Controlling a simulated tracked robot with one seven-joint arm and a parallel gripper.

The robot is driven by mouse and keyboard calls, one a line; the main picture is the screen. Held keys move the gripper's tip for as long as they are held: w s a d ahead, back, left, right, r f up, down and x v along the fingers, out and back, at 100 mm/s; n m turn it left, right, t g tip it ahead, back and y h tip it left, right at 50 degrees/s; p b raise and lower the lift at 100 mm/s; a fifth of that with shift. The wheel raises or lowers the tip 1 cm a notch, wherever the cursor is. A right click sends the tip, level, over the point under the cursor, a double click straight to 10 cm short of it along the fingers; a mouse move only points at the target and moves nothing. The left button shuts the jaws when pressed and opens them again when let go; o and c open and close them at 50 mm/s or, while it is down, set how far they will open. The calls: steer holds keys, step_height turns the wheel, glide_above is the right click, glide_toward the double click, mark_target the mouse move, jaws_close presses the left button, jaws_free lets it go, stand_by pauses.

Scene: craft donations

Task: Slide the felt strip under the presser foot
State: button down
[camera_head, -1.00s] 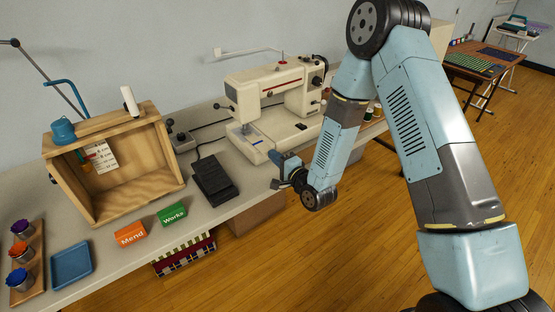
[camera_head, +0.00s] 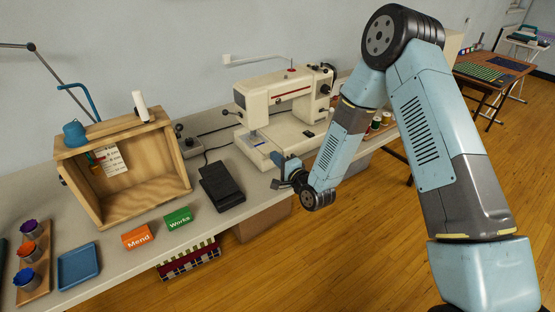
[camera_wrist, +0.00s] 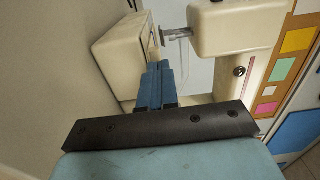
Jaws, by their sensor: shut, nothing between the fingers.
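The cream sewing machine (camera_head: 280,94) stands on the bench. Its presser foot (camera_wrist: 176,38) shows in the wrist view beyond my fingertips, slightly to their right. A small blue strip (camera_head: 260,144), which looks like the felt strip, lies on the machine bed near the needle area. In the wrist view I cannot make the strip out apart from my blue fingers. My gripper (camera_head: 278,159) is at the machine's front edge; its fingers (camera_wrist: 156,85) are shut together with nothing between them and point toward the presser foot area.
A black foot pedal (camera_head: 222,186) lies left of my gripper. Orange (camera_head: 138,237) and green (camera_head: 178,219) boxes, a wooden cubby (camera_head: 130,205) and a blue tray (camera_head: 78,267) are farther left. Thread spools (camera_head: 376,123) stand right of the machine. Wooden floor lies beyond the bench edge.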

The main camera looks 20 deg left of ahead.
steer(key=v, duration=1.4)
steer(key=w+d+r+n+g+h, duration=0.1)
steer(key=w+d+r+n+h, duration=0.45)
steer(key=w+d+r, duration=0.2)
steer(key=s+d+r+n+h, duration=0.2)
steer(key=d+r+h, duration=0.3)
steer(key=d+r, duration=0.7)
steer(key=s+d+r+g+h, duration=0.2)
steer(key=s+d+r+h, duration=0.1)
steer(key=s+d+r, duration=0.55)
steer(key=s+d+r+g, duration=0.1)
steer(key=s+d+r, duration=0.1)
steer(key=s, duration=0.6)
steer(key=s+d+r+g, duration=0.2)
steer(key=s+r, duration=0.1)
steer(key=s, duration=0.5)
steer(key=shift+s+r, duration=0.35)
steer(key=shift+s, duration=0.05)
